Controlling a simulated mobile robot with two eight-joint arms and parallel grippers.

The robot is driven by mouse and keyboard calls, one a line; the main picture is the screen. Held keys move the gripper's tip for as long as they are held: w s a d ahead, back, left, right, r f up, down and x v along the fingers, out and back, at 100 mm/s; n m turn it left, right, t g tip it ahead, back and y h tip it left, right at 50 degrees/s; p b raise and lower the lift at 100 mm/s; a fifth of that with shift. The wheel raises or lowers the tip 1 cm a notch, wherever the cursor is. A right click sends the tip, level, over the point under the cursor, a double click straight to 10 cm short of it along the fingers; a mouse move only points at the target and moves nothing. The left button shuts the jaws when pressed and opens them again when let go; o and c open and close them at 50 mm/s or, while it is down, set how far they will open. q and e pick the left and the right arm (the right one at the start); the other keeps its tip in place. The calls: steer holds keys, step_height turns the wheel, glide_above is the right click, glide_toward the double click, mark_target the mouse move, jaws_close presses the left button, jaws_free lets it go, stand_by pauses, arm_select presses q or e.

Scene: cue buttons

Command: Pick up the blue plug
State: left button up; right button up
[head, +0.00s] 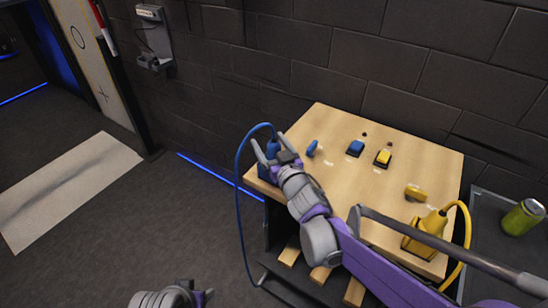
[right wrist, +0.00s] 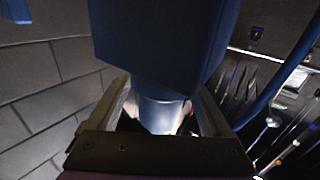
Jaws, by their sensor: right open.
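The blue plug (head: 273,147) stands upright at the left corner of the wooden tabletop, in or on a blue block (head: 264,173). A blue cable loops from its top down to the floor. My right gripper (head: 266,153) is open, with its fingers on either side of the plug. In the right wrist view, a dark blue block (right wrist: 160,45) fills the top. A paler blue neck (right wrist: 160,108) runs down from it between the open fingers. I cannot tell whether the fingers touch it.
On the wooden tabletop (head: 335,125) are a blue button (head: 355,148), a yellow button (head: 383,157), a small blue piece (head: 312,148) and a yellow piece (head: 415,193). A yellow plug (head: 434,222) with a cable stands at the right corner. A green can (head: 523,217) is farther right. A brick wall is behind.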

steer(key=shift+s, duration=0.1)
steer(key=shift+c, duration=0.7)
jaws_close()
stand_by(0.6)
